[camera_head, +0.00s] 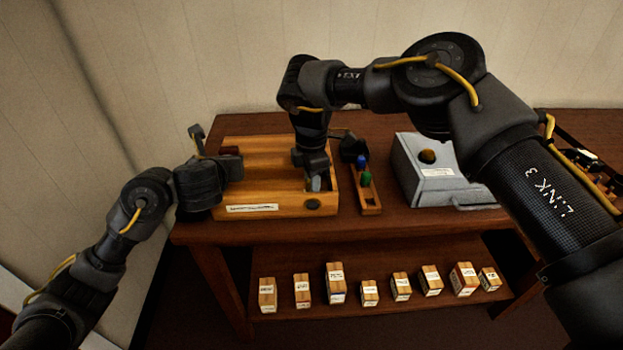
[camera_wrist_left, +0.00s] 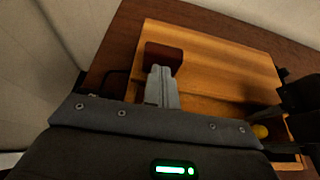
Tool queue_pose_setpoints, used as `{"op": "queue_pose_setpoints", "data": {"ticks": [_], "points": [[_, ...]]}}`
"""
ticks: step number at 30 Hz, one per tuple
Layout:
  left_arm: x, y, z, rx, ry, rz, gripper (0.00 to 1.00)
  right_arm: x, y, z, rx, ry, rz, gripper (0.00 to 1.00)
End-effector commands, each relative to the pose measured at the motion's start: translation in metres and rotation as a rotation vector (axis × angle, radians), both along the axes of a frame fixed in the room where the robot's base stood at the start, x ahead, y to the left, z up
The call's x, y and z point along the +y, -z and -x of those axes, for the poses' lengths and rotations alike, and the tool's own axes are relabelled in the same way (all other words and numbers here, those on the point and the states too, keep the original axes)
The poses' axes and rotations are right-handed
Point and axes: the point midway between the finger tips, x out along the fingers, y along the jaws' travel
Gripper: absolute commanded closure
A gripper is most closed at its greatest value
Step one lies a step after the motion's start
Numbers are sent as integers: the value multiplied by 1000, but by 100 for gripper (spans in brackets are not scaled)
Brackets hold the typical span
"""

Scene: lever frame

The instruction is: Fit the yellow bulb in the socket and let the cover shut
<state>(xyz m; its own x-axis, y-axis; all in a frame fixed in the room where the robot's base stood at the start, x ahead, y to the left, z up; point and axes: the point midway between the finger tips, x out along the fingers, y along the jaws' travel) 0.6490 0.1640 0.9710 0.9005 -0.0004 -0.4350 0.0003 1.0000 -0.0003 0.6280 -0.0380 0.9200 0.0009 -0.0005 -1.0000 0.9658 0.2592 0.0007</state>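The yellow bulb (camera_wrist_left: 260,131) shows in the left wrist view, low in the opening at the right end of the wooden box (camera_head: 262,190). The socket and the cover cannot be made out clearly. My right gripper (camera_head: 315,183) points down into that opening, close to the bulb. Whether its fingers are closed on the bulb is hidden. My left gripper (camera_wrist_left: 162,88) has its fingers together, with the tips at the dark red block (camera_wrist_left: 164,56) on the box's left part. The block also shows in the head view (camera_head: 231,150).
A wooden rack (camera_head: 371,209) with a blue bulb (camera_head: 362,160) and a green bulb (camera_head: 365,178) stands right of the box. A grey case (camera_head: 430,188) with an orange-yellow dome (camera_head: 428,156) stands further right. Several labelled blocks (camera_head: 335,284) line the lower shelf. My right arm crosses above the table.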

Motion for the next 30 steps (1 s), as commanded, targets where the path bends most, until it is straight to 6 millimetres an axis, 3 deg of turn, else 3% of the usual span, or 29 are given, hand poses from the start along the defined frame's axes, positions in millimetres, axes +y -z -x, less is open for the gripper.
{"op": "queue_pose_setpoints", "data": {"ticks": [3,13,24,30], "points": [[0,0,0,1,0,0,100,0,0,0,0,0,0,51],[0,0,0,0,0,0,100,0,-9,-1,-4,2,0,51],[0,0,0,0,0,1,100,0,-82,0,-5,2,0,51],[0,-1,0,-1,0,1,100,0,-110,1,-2,1,1,51]]}}
